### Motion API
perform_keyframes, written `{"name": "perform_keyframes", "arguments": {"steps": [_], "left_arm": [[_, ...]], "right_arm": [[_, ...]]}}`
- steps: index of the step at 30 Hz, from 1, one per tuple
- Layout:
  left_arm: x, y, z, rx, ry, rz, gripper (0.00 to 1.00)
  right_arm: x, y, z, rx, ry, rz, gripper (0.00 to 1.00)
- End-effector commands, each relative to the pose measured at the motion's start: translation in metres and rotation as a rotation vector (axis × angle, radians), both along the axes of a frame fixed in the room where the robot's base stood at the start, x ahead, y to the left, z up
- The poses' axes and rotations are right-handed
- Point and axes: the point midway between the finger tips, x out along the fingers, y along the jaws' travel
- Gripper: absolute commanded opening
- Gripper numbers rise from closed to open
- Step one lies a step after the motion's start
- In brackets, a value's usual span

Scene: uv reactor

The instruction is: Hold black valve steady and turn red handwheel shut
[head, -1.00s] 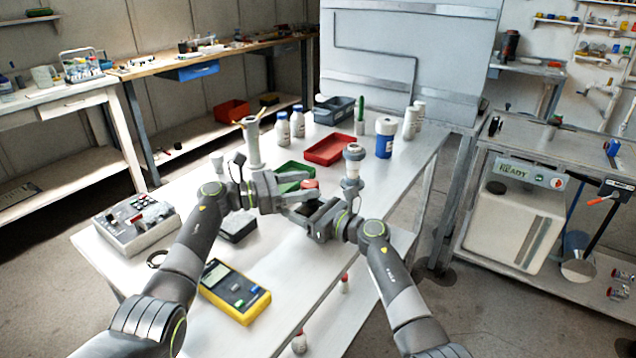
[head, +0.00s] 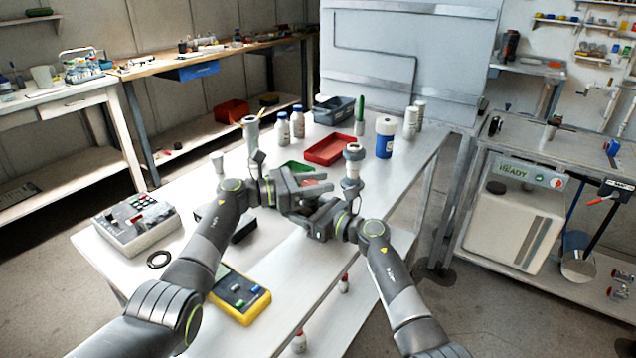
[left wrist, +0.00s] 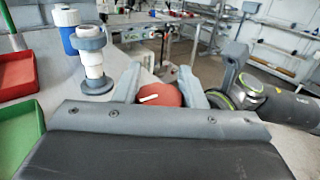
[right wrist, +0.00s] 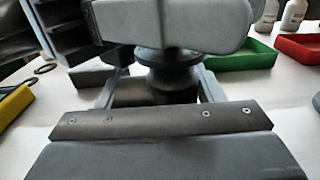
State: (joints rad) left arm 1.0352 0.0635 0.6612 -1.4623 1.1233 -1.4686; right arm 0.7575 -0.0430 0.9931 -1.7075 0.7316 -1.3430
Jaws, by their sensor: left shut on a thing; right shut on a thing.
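The red handwheel (left wrist: 166,95) sits between the fingers of my left gripper (left wrist: 160,82), which is shut on it; a pale mark shows on its face. In the head view the red handwheel (head: 311,183) is partly hidden by my left gripper (head: 306,187). My right gripper (right wrist: 157,88) is shut on the black valve (right wrist: 172,78), below the left gripper, whose grey body covers the valve's top in the right wrist view. In the head view my right gripper (head: 300,212) reaches in from the right, and the valve is hidden behind the grippers.
A white fitting with grey collars (head: 353,168) stands close to the right of the grippers. A red tray (head: 330,149) and a green tray (head: 293,166) lie behind. A yellow meter (head: 242,298) and a grey control box (head: 137,222) are nearer. Bottles stand at the back.

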Motion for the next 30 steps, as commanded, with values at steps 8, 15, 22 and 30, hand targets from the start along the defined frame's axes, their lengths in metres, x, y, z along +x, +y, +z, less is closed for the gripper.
{"name": "perform_keyframes", "arguments": {"steps": [8,15,22,30], "left_arm": [[0.0013,-0.0003,-0.0014,0.006,0.003,-0.021,0.14],[0.0017,-0.0009,-0.0034,0.012,0.006,-0.080,0.14],[-0.0005,0.0004,-0.0029,0.007,0.005,-0.120,0.14],[-0.0017,0.0012,-0.0024,0.003,0.003,-0.131,0.14]], "right_arm": [[-0.0001,-0.0002,-0.0003,-0.001,0.001,0.000,0.31],[-0.0007,0.0008,0.0000,-0.002,-0.002,0.003,0.31],[-0.0013,0.0017,0.0003,-0.001,-0.003,0.006,0.31],[-0.0013,0.0019,0.0005,0.002,-0.001,0.006,0.31]]}}
